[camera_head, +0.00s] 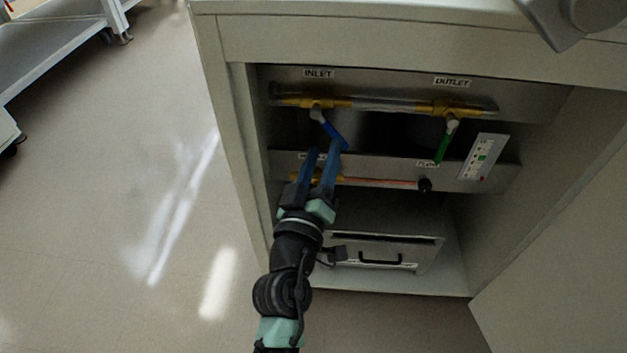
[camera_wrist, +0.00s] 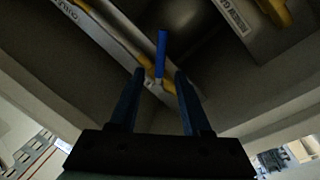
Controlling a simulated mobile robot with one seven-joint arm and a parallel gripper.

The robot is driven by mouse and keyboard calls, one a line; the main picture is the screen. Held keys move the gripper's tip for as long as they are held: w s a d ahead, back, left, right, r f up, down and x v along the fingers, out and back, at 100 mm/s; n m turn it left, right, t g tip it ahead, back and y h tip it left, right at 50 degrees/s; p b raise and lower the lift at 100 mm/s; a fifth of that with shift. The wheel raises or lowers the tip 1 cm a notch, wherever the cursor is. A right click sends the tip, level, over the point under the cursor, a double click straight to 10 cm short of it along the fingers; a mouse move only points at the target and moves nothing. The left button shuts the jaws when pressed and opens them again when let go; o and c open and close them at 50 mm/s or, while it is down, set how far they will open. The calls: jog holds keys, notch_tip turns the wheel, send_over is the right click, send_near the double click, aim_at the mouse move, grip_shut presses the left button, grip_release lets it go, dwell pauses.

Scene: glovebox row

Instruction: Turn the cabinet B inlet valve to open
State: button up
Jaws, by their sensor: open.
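The inlet valve's blue lever (camera_head: 332,131) hangs below the brass pipe fitting under the INLET label (camera_head: 318,73), slanting down to the right. In the wrist view the lever (camera_wrist: 161,55) shows between and beyond the two fingertips. My gripper (camera_head: 323,147) reaches up into the cabinet (camera_head: 236,150), its fingers parted and empty. Its fingertips are close to the lever's lower end in the head view; I cannot tell whether they touch. It also shows in the wrist view (camera_wrist: 160,74). No cabinet letter is readable.
The green outlet lever (camera_head: 444,146) hangs to the right. Below are a panel with a thin red line and black knob (camera_head: 425,185), a small indicator panel (camera_head: 482,157) and a drawer (camera_head: 385,250). An open door (camera_head: 560,270) stands right. Floor (camera_head: 110,200) is clear at left.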

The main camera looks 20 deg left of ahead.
jog(key=s, duration=0.6)
jog(key=shift+s+d+f, duration=0.25)
jog(key=shift+d+f, duration=0.15)
